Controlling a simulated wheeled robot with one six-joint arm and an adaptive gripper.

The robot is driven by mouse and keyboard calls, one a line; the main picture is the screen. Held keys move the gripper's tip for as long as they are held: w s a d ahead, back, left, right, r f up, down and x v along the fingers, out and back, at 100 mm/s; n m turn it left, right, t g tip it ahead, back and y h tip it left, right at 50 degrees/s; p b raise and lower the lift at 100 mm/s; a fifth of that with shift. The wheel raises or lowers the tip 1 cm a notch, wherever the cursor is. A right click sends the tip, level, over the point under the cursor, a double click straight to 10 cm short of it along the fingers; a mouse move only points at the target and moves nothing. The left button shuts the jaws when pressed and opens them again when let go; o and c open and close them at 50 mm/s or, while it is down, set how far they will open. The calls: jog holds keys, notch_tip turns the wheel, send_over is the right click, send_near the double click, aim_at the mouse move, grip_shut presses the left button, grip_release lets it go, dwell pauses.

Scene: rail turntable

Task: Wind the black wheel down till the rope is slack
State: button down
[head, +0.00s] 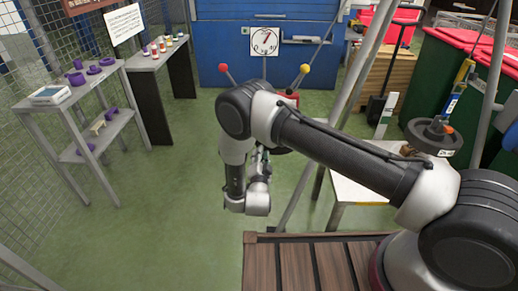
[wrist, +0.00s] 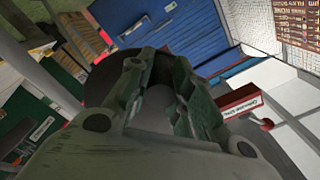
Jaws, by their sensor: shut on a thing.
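In the wrist view the black wheel (wrist: 100,52) is a dark round shape beyond my gripper (wrist: 172,95). The two fingers are closed in on a part of it, and the held part is mostly hidden between them. In the head view my gripper (head: 264,165) is low behind my bent arm, beside the slanted grey poles, and its fingertips are hard to see. The arm hides most of the wheel there. A dark round weight (head: 420,136) with an orange part shows above the pale table at right. I cannot make out the rope or its tension.
Slanted grey poles (head: 355,70) rise right of my gripper. A pale table (head: 350,190) stands below the weight. A white dial (head: 264,41) hangs on the blue back wall, with red and yellow knobbed levers in front. Shelves (head: 60,108) stand left; the green floor between is clear.

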jog(key=shift+d+f+n, duration=0.15)
jog(key=shift+f+n, duration=0.05)
jog(key=shift+n, duration=0.1)
jog(key=shift+d+f+n, duration=0.65)
jog(key=shift+d+n, duration=0.1)
jog(key=shift+n, duration=0.45)
jog(key=shift+s, duration=0.1)
jog(key=shift+d+f+n, duration=0.25)
jog(key=shift+d+n, duration=0.2)
jog(key=shift+n, duration=0.15)
jog(key=shift+d+f+n, duration=0.25)
jog(key=shift+d+n, duration=0.15)
jog(key=shift+n, duration=0.2)
jog(key=shift+d, duration=0.1)
